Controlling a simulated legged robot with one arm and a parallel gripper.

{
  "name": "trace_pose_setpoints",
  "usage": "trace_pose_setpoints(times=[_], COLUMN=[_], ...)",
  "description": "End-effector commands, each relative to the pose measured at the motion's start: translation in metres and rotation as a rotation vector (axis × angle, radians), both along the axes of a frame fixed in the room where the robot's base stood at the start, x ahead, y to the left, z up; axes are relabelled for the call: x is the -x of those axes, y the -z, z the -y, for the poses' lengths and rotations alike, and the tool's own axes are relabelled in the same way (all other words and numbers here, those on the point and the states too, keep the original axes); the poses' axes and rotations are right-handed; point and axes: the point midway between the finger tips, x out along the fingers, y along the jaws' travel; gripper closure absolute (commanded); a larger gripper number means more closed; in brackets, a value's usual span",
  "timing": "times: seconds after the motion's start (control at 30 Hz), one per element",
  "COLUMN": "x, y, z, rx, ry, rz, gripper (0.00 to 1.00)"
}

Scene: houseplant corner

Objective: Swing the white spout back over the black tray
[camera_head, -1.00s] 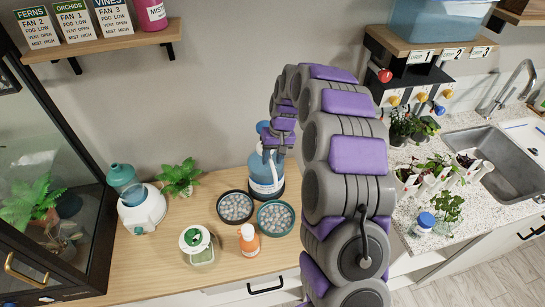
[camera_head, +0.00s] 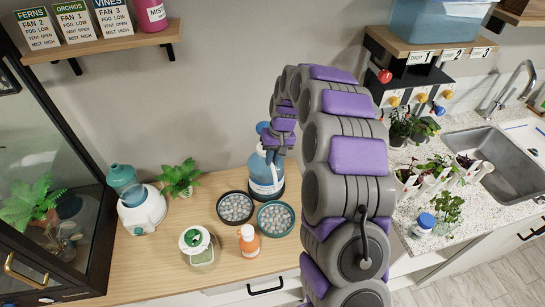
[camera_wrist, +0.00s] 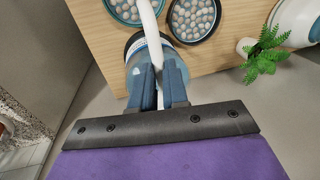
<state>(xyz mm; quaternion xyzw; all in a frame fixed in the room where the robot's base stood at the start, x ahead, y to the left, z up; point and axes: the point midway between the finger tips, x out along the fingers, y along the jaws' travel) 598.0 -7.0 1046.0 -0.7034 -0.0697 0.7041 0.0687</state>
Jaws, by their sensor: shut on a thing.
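The white spout (camera_wrist: 149,22) shows in the wrist view, running up from between my fingers to the top edge. It passes over the right side of the teal tray (camera_wrist: 113,14), beside the gap between the trays. The black tray (camera_wrist: 173,33) is to its right. My gripper (camera_wrist: 160,72) is shut on the spout above the blue jug (camera_wrist: 131,50). In the head view the jug (camera_head: 258,172) stands behind the black tray (camera_head: 220,217) and teal tray (camera_head: 260,224). Both trays hold pale pebbles. The spout's tip is out of the wrist view.
A fern (camera_head: 178,179) and a white-and-teal humidifier (camera_head: 148,213) stand farther left. A sink (camera_head: 510,160) is at right.

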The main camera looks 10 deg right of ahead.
Motion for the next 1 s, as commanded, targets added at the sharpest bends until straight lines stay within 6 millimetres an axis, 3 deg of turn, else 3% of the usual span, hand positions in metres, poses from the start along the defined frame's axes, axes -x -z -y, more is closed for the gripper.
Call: trace_pose_setpoints(times=[0.47,1.0], x=[0.002,-0.008], y=[-0.002,-0.004], z=[-0.008,-0.049], rx=[0.0,0.004], ry=[0.082,0.542], rz=[-0.006,-0.005], gripper=[1.0,1.0])
